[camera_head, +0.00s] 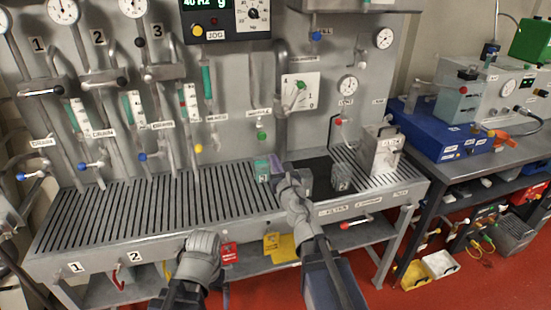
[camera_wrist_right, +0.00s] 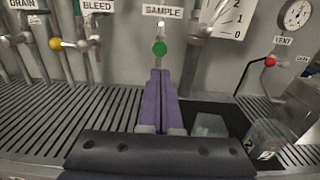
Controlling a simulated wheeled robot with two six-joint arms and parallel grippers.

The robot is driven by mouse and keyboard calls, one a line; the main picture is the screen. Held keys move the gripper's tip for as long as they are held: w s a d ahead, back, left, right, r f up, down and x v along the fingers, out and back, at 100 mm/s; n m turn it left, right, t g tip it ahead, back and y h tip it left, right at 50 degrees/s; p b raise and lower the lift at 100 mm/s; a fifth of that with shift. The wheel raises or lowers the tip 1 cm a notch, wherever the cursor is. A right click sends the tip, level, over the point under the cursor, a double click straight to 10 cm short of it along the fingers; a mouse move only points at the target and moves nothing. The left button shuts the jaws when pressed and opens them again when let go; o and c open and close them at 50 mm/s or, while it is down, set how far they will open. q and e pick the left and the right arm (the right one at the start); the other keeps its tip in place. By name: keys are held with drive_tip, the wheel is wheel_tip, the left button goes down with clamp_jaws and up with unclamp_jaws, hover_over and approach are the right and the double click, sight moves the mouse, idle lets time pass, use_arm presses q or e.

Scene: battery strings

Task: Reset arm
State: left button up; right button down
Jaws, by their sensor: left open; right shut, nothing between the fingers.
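My right gripper (camera_head: 277,167) reaches over the slatted bench in front of the panel. In the right wrist view its two purple fingers (camera_wrist_right: 161,100) lie together with nothing between them, pointing toward the panel below the SAMPLE valve's green knob (camera_wrist_right: 159,47). In the head view a teal item (camera_head: 262,170) shows just left of these fingers. My left gripper (camera_head: 200,243) is low, in front of the bench's front edge, and is open and apart from everything on the bench. Its fingers are mostly hidden behind its wrist.
A clear container (camera_head: 341,178) stands on the bench's dark plate, right of my right gripper, and a metal box (camera_head: 380,150) stands beyond it. Pipes, gauges and valve handles crowd the panel. The bench's left slats (camera_head: 130,215) are bare. A side table (camera_head: 480,165) holds a blue device (camera_head: 440,130).

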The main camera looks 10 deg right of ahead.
drive_tip(key=s+f+m+g+h+p, duration=0.1)
drive_tip(key=s+f+m+g+h, duration=0.35)
drive_tip(key=m, duration=0.75)
drive_tip(key=s+f+m+g+h+p, duration=0.15)
drive_tip(key=s+f+m+g, duration=0.45)
drive_tip(key=m, duration=0.6)
drive_tip(key=s+a+f+m+g+y, duration=0.2)
drive_tip(key=s+a+f+m+g, duration=0.2)
drive_tip(key=s+a, duration=0.2)
drive_tip(key=s+a+f+m+g+y+p, duration=0.1)
drive_tip(key=s+a+f+m+g+y, duration=0.1)
drive_tip(key=s+a, duration=0.4)
drive_tip(key=s+f+m+g, duration=0.1)
drive_tip(key=s+m, duration=0.1)
drive_tip(key=s, duration=0.2)
drive_tip(key=shift+a+f+m+g, duration=0.3)
drive_tip(key=shift+a+f+g, duration=0.05)
